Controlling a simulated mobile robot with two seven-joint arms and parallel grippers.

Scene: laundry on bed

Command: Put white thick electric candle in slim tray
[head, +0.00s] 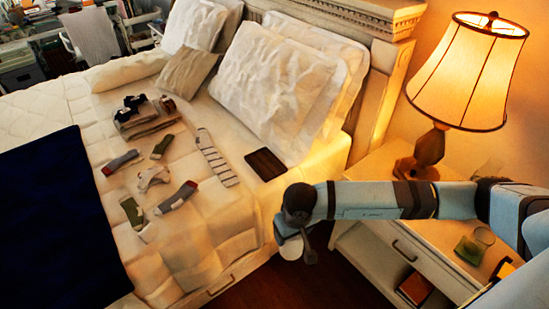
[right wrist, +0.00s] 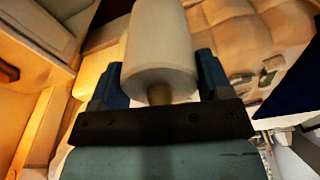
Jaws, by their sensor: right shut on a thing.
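The white thick candle (right wrist: 160,48) is held between the blue fingers of my right gripper (right wrist: 158,80) in the right wrist view. In the head view only a small pale part of the candle (head: 291,248) shows below my right gripper (head: 298,238), beside the bed's edge and above the floor. A dark brown, flat rectangular piece (head: 265,164) lies on the bed near the pillows; it looks like the slim tray. It lies up and left of my right gripper, apart from it. My left gripper is not in view.
Several socks and folded clothes (head: 150,120) lie left of the tray, with a striped piece (head: 214,158) close to it. White pillows (head: 275,85) stand behind.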

